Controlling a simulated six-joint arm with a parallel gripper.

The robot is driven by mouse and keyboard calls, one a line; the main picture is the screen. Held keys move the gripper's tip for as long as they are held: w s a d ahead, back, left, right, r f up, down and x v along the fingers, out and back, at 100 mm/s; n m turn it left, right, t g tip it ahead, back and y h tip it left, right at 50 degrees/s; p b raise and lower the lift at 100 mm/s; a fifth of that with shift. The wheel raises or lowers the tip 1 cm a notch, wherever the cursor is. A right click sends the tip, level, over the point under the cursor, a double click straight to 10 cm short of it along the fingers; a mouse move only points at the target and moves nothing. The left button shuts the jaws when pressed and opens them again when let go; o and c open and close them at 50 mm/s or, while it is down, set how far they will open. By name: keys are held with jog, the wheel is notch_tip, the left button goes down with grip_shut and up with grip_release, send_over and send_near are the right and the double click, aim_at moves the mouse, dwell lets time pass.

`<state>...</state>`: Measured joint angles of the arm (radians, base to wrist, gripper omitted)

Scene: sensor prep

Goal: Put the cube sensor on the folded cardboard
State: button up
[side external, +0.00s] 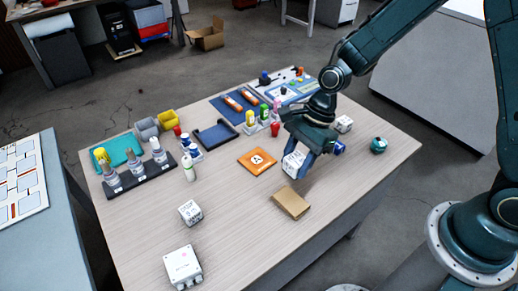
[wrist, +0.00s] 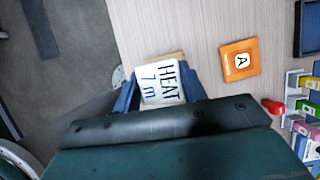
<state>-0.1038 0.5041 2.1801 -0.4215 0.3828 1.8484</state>
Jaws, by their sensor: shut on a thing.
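My gripper (side external: 304,160) is shut on a white cube sensor (side external: 292,164) and holds it over the table. In the wrist view the cube (wrist: 160,84) sits between my blue fingers, its face reading "HEAT 7 m". The folded cardboard (side external: 291,203), a small tan-brown block, lies on the table below and nearer the side camera than the cube. In the wrist view only a strip of the cardboard (wrist: 172,57) shows past the cube, which hides most of it. The cube appears apart from the cardboard.
An orange square card (side external: 257,161) lies left of my gripper. Other white cubes stand at front left (side external: 190,212) and behind my gripper (side external: 344,124). A white box (side external: 182,267) stands at the near left. A teal round object (side external: 379,145) is on the right. Table around the cardboard is clear.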

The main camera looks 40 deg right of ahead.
notch_tip(320, 180, down, 8)
jog(key=shift+f, duration=0.1)
jog(key=shift+f, duration=0.1)
dwell(0.3)
jog(key=shift+f, duration=1.75)
jog(key=shift+f, duration=0.2)
jog(key=o, duration=1)
jog(key=shift+r, duration=0.25)
jog(key=shift+v, duration=5.95)
